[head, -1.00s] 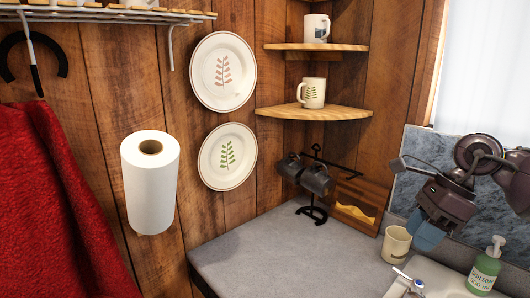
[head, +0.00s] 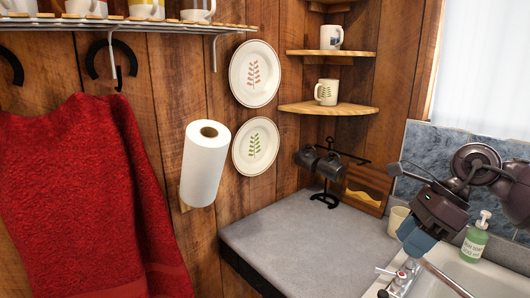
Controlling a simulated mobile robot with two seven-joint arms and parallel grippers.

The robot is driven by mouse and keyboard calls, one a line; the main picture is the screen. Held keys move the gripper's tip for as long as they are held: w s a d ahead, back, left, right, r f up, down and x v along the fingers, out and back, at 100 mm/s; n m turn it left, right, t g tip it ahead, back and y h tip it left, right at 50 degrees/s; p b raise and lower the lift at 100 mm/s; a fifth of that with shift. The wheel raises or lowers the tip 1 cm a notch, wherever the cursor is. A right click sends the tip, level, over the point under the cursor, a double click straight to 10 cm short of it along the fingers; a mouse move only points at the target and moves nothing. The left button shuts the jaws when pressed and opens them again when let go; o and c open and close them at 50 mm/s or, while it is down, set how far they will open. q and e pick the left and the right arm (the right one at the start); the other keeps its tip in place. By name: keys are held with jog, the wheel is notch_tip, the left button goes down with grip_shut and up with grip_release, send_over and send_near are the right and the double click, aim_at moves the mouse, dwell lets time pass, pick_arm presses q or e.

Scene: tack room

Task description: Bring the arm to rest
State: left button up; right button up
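My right gripper (head: 417,238), dark with blue at its finger end, is at the right of the head view. Its arm comes in from the right edge, and the gripper points down and left above the sink's edge. I cannot tell whether its fingers are apart or together, and I see no object clearly held in it. It partly covers a cream cup (head: 397,220) on the counter behind it. My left gripper is not in view.
The grey counter (head: 290,232) is clear at its front left. A black mug stand (head: 326,183) holds dark mugs. The sink (head: 470,275), faucet (head: 396,279) and green soap bottle (head: 475,241) are at right. Paper towel (head: 205,165) and a red towel (head: 85,190) hang left.

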jog(key=a+m+t+y, duration=0.9)
jog(key=a+m+y, duration=0.3)
jog(key=m+y, duration=0.1)
jog(key=s+d+f+m+t+h, duration=0.2)
jog(key=d+f+m+t+h, duration=0.3)
jog(key=m+h, duration=0.7)
jog(key=s+d+f+m+t+h, duration=0.25)
jog(key=d+f+m+h, duration=0.5)
jog(key=m, duration=0.85)
jog(key=s+f+m+g, duration=0.5)
jog(key=s+f+g, duration=0.15)
jog(key=s, duration=0.35)
jog(key=s+f+m+g, duration=0.4)
jog(key=s+f+g, duration=0.2)
jog(key=s+f, duration=0.3)
pick_arm(q)
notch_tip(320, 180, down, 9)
jog(key=b, duration=1)
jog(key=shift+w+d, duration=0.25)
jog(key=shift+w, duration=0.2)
pick_arm(e)
jog(key=w+f+t, duration=0.3)
jog(key=f+t, duration=0.1)
jog(key=f, duration=0.6)
jog(key=w+f+t, duration=0.2)
jog(key=f+t, duration=0.1)
jog(key=f, duration=0.7)
jog(key=shift+w+d+f+n+t, duration=0.15)
jog(key=shift+w+d+n+t, duration=0.15)
jog(key=shift+w+d+t, duration=0.1)
